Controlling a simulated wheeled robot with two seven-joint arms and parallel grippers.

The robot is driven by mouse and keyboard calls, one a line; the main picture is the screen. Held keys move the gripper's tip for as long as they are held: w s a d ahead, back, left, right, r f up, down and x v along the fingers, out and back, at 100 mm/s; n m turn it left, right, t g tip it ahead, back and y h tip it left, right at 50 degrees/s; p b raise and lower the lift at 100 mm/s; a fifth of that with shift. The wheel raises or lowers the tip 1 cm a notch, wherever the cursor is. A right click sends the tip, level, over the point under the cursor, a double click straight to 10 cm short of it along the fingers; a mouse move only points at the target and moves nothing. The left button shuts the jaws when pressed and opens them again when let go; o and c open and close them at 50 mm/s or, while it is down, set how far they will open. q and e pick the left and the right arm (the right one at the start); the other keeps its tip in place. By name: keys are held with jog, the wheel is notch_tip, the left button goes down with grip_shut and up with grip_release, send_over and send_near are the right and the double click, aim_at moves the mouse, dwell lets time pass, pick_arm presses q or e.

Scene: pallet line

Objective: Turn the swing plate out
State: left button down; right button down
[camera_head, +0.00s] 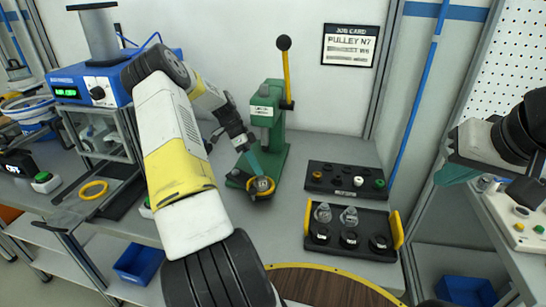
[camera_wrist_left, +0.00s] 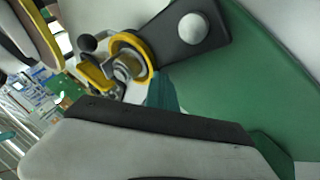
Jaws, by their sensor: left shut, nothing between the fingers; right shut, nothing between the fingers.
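The swing plate (camera_wrist_left: 170,22) is a dark plate with a round silver bolt head, lying by the green press base in the left wrist view. At its end sits a yellow-rimmed ring (camera_wrist_left: 130,50) with grey metal inside. In the head view the ring (camera_head: 262,188) is low at the front of the green press (camera_head: 268,120). My left gripper (camera_head: 262,168) is shut and empty, its teal fingertips right at the ring; whether they touch is unclear. They also show in the left wrist view (camera_wrist_left: 160,92). My right gripper (camera_head: 456,172) is shut and empty, far to the right.
The press lever (camera_head: 287,75) stands up with a black knob. A black block with knobs (camera_head: 345,180) and a yellow-handled tray (camera_head: 350,245) stand to the right. A blue device (camera_head: 90,85) and a loose yellow ring (camera_head: 94,189) are at left.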

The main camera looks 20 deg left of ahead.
aim_at(253, 179)
pick_arm(q)
jog(key=shift+s+d+m+g+y, duration=0.1)
jog(key=shift+s+m+g+y, duration=0.2)
jog(key=shift+s+m+g, duration=0.5)
jog(key=shift+s+d+m+g+y, duration=0.1)
jog(key=shift+s+m+g+y, duration=0.3)
jog(key=shift+m, duration=0.7)
jog(key=shift+s+a, duration=0.1)
jog(key=shift+s, duration=0.6)
jog(key=shift+a, duration=0.1)
jog(key=v, duration=0.8)
jog(key=shift+s+f, duration=0.1)
